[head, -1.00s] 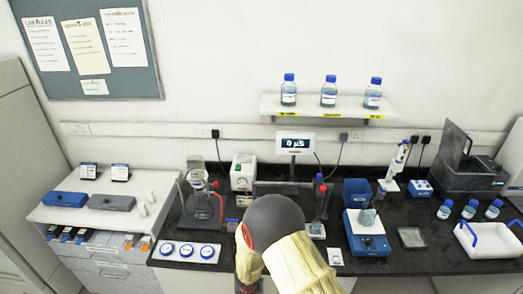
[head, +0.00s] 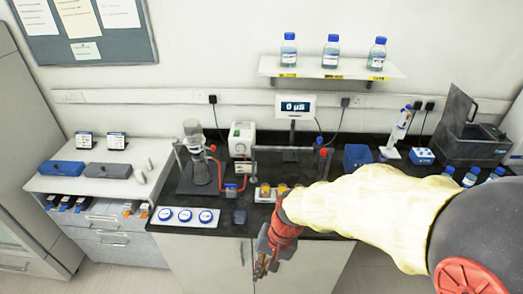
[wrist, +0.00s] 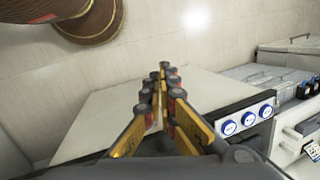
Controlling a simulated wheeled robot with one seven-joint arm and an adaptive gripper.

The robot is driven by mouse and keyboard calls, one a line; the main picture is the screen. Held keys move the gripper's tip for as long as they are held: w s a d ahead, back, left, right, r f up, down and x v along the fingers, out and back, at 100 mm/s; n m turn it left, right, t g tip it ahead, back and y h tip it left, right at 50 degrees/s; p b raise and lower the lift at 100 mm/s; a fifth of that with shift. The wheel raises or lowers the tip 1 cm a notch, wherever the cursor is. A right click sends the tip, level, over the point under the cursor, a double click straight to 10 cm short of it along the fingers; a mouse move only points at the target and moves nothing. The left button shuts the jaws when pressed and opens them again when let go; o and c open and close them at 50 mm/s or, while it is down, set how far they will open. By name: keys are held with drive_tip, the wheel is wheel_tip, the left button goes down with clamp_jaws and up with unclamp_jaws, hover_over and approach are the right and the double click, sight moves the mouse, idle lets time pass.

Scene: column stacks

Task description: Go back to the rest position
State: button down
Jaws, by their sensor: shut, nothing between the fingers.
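My gripper (head: 262,268) hangs in front of the bench cabinets, below the front edge of the black worktop (head: 225,222). In the wrist view its fingers (wrist: 160,80) come together at the tips, with no object seen between them. My arm, in a pale yellow sleeve, reaches in from the right of the head view and hides the right front part of the bench.
Behind are a flask on a stand (head: 198,165) and a display reading 0 µS (head: 295,106). A drawer unit (head: 105,205) stands left. The floor before the cabinets looks clear.

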drive_tip(key=s+d+r+n+t+h+b, duration=0.1)
drive_tip(key=s+d+r+t+b, duration=0.2)
drive_tip(key=d, duration=0.6)
drive_tip(key=s+d+r+n+t+h+b, duration=0.1)
drive_tip(key=s+d+r+t+h+b, duration=0.1)
drive_tip(key=d+r, duration=0.6)
drive_tip(key=s+d+t+b, duration=0.1)
drive_tip(key=s+d+b, duration=0.1)
drive_tip(key=b, duration=0.1)
drive_tip(key=shift+s+r+t, duration=0.15)
drive_tip(key=shift+r+t, duration=0.15)
drive_tip(key=shift+d, duration=0.1)
